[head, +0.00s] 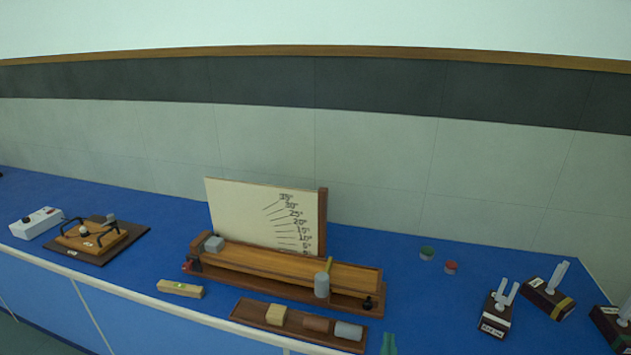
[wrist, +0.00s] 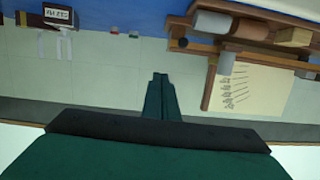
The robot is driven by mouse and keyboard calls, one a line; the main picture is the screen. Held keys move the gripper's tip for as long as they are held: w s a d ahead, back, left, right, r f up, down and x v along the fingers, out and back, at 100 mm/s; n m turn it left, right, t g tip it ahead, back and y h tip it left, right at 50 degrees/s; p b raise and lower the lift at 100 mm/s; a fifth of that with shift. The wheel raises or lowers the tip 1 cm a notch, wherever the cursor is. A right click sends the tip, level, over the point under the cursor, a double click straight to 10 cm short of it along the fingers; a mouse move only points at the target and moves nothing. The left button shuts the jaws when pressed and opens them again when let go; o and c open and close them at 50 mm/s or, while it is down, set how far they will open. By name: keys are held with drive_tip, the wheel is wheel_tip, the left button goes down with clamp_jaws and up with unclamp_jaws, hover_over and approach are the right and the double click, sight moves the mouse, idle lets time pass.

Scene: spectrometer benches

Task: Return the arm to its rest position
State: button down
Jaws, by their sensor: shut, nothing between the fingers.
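My gripper (wrist: 160,80) shows in the wrist view as two dark green fingers lying together, shut and empty. In the head view only its green tip (head: 388,343) shows at the bottom edge, in front of the bench and to the right of the small block tray. The rest of my arm is out of the head view. The wrist view looks upside down, with the wall behind the fingers.
The blue bench (head: 400,275) carries a wooden ramp (head: 300,262) with an angle board (head: 262,215), a tray (head: 250,312) of blocks, a level (head: 180,288), a wooden apparatus (head: 90,238) at left and dark stands (head: 548,298) at right. Two small discs (head: 427,253) lie behind.

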drive_tip(key=s+a+f+n+y, duration=0.1)
drive_tip(key=s+a+f, duration=0.4)
drive_tip(key=s+f, duration=0.25)
drive_tip(key=s+a+f+n+y, duration=0.1)
drive_tip(key=s+a+f, duration=0.45)
drive_tip(key=s, duration=0.25)
drive_tip(key=s+a+y, duration=0.1)
drive_tip(key=s+a, duration=0.1)
drive_tip(key=s, duration=0.7)
drive_tip(key=s+a+n+y, duration=0.1)
drive_tip(key=s+a, duration=0.2)
drive_tip(key=s, duration=0.7)
drive_tip(key=shift+a+f, duration=0.2)
drive_tip(key=shift+f, duration=0.1)
drive_tip(key=shift+w, duration=0.1)
idle(0.9)
